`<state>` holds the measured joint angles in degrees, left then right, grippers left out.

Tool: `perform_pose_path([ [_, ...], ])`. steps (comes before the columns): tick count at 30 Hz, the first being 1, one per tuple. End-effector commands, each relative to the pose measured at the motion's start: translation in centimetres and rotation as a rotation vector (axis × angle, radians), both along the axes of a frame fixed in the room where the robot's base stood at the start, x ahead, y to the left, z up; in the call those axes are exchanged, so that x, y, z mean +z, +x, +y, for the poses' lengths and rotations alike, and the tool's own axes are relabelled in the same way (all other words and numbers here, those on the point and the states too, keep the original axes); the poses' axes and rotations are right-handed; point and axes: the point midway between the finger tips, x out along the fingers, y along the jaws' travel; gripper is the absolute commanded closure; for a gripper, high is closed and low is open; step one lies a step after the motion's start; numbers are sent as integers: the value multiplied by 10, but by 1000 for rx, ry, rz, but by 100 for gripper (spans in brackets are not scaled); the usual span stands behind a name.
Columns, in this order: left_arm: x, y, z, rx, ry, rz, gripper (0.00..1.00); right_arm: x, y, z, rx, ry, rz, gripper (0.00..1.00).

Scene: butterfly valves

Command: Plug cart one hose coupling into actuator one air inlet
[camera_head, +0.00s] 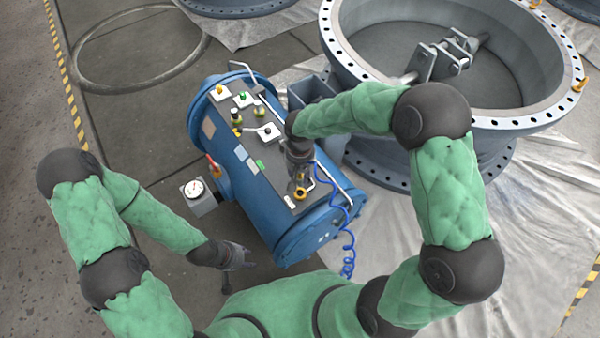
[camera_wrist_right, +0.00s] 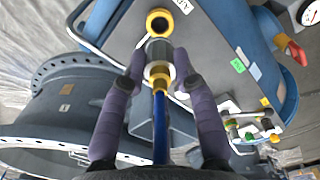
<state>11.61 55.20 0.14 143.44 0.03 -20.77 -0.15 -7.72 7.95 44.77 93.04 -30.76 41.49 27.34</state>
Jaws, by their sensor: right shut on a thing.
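The hose coupling (camera_wrist_right: 158,60), a metal sleeve with a yellow end, sits between the fingers of my right gripper (camera_wrist_right: 158,82), which is shut on it. A blue hose (camera_wrist_right: 160,125) runs from it toward the wrist. Just beyond the coupling is a yellow ring fitting (camera_wrist_right: 158,22) on the cart top; I cannot tell whether they touch. In the head view my right gripper (camera_head: 299,178) is low over the near end of the blue cart (camera_head: 262,165). My left gripper (camera_head: 238,260) hangs empty left of the cart's near end; its finger opening is unclear. I cannot identify the air inlet.
A large grey valve body (camera_head: 335,50) with a bolted flange stands right of the cart, a bracket (camera_head: 440,60) inside it. A grey box (camera_head: 310,90) sits between them. A gauge (camera_head: 195,190) and a coiled blue hose (camera_head: 348,235) flank the cart.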

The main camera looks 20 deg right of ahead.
Motion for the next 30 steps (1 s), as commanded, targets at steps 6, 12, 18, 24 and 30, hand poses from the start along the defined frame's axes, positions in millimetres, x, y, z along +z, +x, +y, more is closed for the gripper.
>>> perform_pose_path([
  [6,-17,0,0,0,0,0,60,-22,1,0,-1,0,-2,99],
  [12,-29,0,0,0,0,0,60,-38,1,0,-1,0,-1,99],
  [18,-34,0,0,0,0,0,60,-45,1,0,-1,0,-2,99],
  [24,-34,0,0,0,0,0,60,-45,1,0,-1,0,-2,99],
  [30,-33,0,0,0,0,0,60,-45,1,0,-1,0,-2,99],
])
